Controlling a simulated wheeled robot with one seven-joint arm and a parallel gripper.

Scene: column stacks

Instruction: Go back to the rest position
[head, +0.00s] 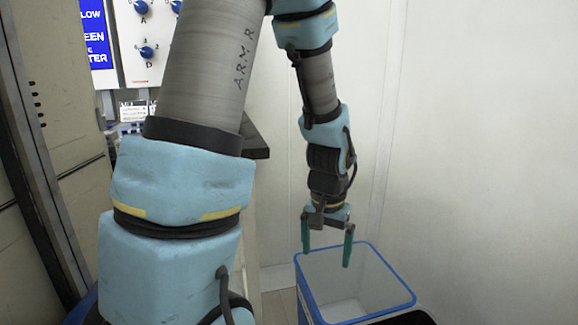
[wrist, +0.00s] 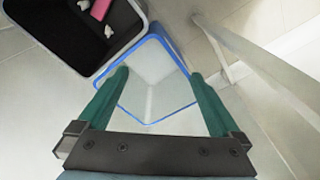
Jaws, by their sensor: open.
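My gripper (head: 328,246) hangs at the end of my arm in the head view, pointing down. Its two green fingers are spread apart with nothing between them. In the wrist view the open fingers (wrist: 158,88) reach over a blue-rimmed white bin (wrist: 150,121). In the head view the bin (head: 384,314) stands below my gripper, and the part of its inside that shows looks empty.
A dark, grey-rimmed container (wrist: 45,61) sits beside the bin and holds a pink object (wrist: 100,9) and small white pieces. A pale wall (head: 480,140) rises behind the bin. A panel with blue knobs (head: 146,50) is at the upper left.

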